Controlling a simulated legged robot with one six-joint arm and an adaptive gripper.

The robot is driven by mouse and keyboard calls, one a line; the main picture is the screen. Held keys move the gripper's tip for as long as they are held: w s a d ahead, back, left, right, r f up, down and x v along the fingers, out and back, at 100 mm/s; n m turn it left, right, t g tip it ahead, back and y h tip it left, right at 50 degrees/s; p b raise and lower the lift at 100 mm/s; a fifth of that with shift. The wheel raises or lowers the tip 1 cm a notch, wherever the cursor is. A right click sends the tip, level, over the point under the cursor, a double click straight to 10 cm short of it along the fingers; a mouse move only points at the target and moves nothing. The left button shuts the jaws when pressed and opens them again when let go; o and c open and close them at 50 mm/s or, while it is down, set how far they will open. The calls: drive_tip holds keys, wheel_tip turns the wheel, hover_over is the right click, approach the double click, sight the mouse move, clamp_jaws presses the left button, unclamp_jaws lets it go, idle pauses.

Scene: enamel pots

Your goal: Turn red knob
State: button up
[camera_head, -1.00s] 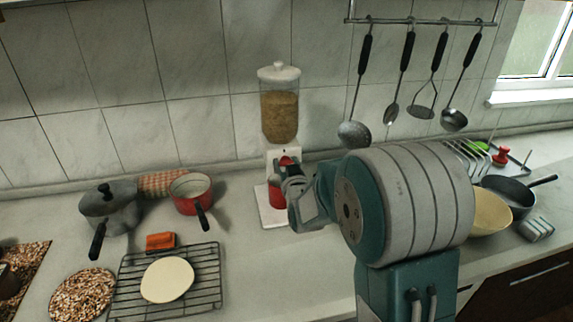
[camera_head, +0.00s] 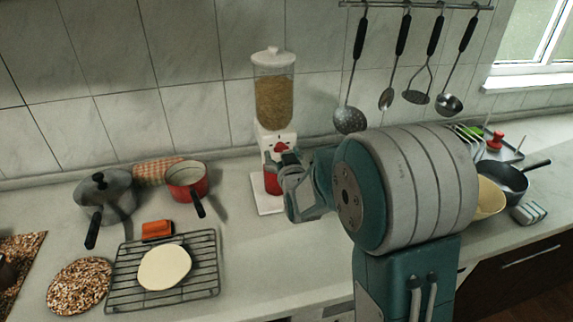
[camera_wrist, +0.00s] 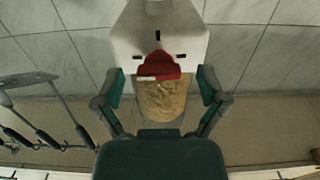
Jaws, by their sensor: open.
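The red knob (camera_head: 282,147) is on the front of a white dispenser (camera_head: 270,203) with a clear hopper of grain (camera_head: 276,102). That view looks upside down, with the hopper (camera_wrist: 160,102) below the knob. My gripper (camera_wrist: 160,82) is open, a finger on either side of the knob's line. I see no contact with the knob. In the head view my gripper (camera_head: 284,165) is just below the knob, partly covering a red cup (camera_head: 272,183).
A red pot (camera_head: 186,182), a grey pot (camera_head: 105,197) and a wire rack (camera_head: 205,265) with flatbread stand left. Utensils (camera_head: 360,75) hang from a rail at upper right. A dark pan (camera_head: 510,180) and a bowl (camera_head: 489,198) are right of my arm.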

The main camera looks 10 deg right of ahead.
drive_tip(key=s, duration=1)
drive_tip(key=shift+s, duration=0.3)
drive_tip(key=shift+f, duration=0.1)
drive_tip(key=w, duration=1.2)
drive_tip(key=c, duration=1.2)
